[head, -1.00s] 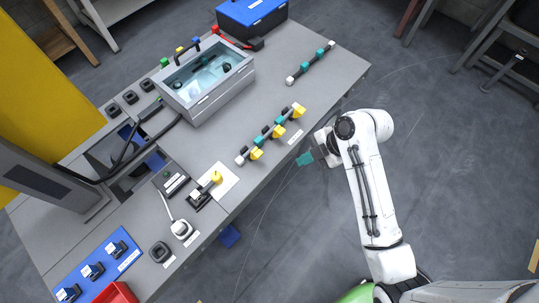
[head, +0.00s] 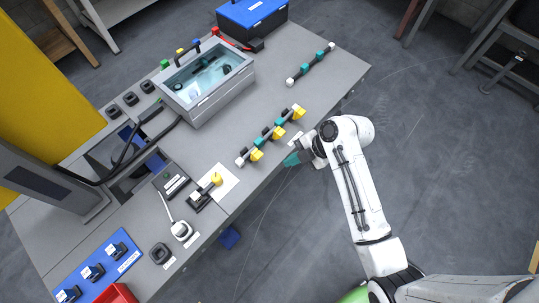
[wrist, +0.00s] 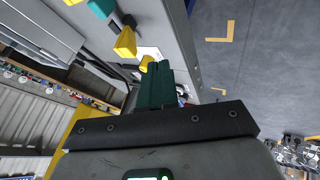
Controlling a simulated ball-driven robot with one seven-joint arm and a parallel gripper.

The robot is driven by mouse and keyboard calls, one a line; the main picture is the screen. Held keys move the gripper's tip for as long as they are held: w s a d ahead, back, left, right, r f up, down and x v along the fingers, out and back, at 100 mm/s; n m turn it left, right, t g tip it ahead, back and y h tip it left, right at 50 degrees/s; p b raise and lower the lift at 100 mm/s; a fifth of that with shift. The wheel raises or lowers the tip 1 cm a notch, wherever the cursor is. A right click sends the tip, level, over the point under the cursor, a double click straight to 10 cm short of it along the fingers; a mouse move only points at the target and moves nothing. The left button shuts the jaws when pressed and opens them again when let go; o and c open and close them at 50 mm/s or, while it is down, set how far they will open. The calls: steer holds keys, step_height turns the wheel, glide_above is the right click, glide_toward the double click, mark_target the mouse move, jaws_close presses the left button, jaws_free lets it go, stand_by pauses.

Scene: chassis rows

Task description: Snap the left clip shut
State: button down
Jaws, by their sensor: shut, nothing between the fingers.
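A dark rail with three yellow-levered clips lies near the bench's front edge. The left clip (head: 257,154) is at the rail's lower-left end, its yellow lever sticking out toward the edge. The middle clip (head: 279,132) and right clip (head: 298,112) look alike. My gripper (head: 291,160) is shut and empty, its teal fingers by the bench edge, right of the left clip and apart from it. In the wrist view the teal fingers (wrist: 155,85) point toward the bench, and a yellow clip lever (wrist: 125,43), apparently the left clip's, stands ahead and left of them.
A white plate (head: 228,186) with a yellow-knobbed lever (head: 216,178) sits left of the rail. A second rail with teal blocks (head: 306,67) and a glass-lidded case (head: 207,80) lie farther back. Open floor (head: 430,180) is to the right.

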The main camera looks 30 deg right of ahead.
mark_target(257, 157)
steer(key=shift+w+a+f+p, duration=0.25)
steer(key=shift+w+a+f, duration=0.45)
steer(key=shift+w, duration=0.3)
steer(key=shift+w+a+f+p, duration=0.2)
steer(key=shift+w+a+f, duration=0.45)
steer(key=shift+w, duration=0.35)
steer(key=shift+w+a+f+p, duration=0.25)
steer(key=shift+w+a+f, duration=0.4)
steer(key=shift+w, duration=0.35)
steer(key=shift+w+r, duration=0.2)
